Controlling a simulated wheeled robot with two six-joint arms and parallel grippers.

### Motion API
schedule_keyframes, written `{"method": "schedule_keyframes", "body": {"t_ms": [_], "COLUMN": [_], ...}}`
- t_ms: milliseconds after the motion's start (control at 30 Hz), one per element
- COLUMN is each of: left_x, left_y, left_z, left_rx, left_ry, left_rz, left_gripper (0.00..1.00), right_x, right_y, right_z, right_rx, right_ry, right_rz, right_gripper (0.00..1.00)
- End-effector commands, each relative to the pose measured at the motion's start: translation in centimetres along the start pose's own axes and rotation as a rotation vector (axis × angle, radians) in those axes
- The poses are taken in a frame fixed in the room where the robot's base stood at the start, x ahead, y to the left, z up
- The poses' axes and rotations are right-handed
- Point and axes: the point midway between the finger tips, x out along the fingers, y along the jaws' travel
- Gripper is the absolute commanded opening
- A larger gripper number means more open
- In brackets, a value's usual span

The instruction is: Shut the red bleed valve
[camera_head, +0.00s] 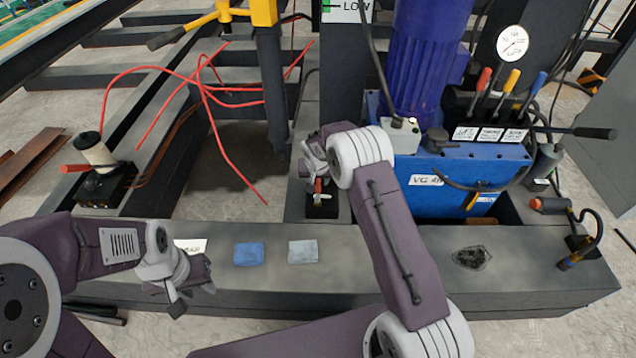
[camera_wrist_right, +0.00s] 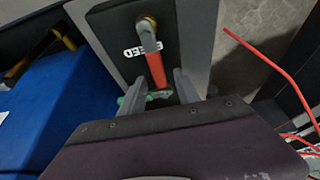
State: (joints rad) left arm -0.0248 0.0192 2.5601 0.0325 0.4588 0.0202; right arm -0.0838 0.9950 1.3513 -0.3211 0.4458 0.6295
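The red bleed valve lever (camera_wrist_right: 154,68) shows in the right wrist view, on a brass pivot on a dark plate beside a partly hidden label ending in "EED" (camera_wrist_right: 134,52). In the head view its red handle (camera_head: 318,186) stands at the dark block below my right gripper (camera_head: 316,168). In the wrist view my right gripper (camera_wrist_right: 158,91) has its fingers apart, one on each side of the lever's free end. I cannot tell whether either finger touches it. My left gripper (camera_head: 188,290) hangs over the front beam, away from the valve; its finger gap is unclear.
A blue pump unit (camera_head: 440,190) with a gauge (camera_head: 512,43) and coloured levers stands right of the valve. Blue (camera_head: 249,254) and grey (camera_head: 303,252) cloths lie on the front beam. Red hoses (camera_head: 232,150) loop at left near another small valve block (camera_head: 100,187).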

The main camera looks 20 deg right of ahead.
Motion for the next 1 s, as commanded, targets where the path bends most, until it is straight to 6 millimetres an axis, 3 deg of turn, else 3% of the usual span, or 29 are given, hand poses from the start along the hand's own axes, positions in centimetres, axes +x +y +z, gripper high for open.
{"method": "schedule_keyframes", "body": {"t_ms": [167,300,1000], "left_x": [-0.08,-0.08,-0.08], "left_y": [0.0,0.0,0.0], "left_z": [-0.02,-0.02,-0.01], "left_rx": [0.0,0.0,0.0], "left_ry": [0.0,0.0,0.0], "left_rz": [0.0,0.0,0.0], "left_gripper": [0.36,0.36,0.36], "right_x": [-0.08,-0.09,-0.09], "right_y": [0.01,0.01,-0.01], "right_z": [-0.03,-0.02,0.0], "right_rx": [0.0,0.0,0.0], "right_ry": [0.0,0.0,-0.001], "right_rz": [0.0,0.0,0.0], "right_gripper": [0.35,0.0,0.0]}}
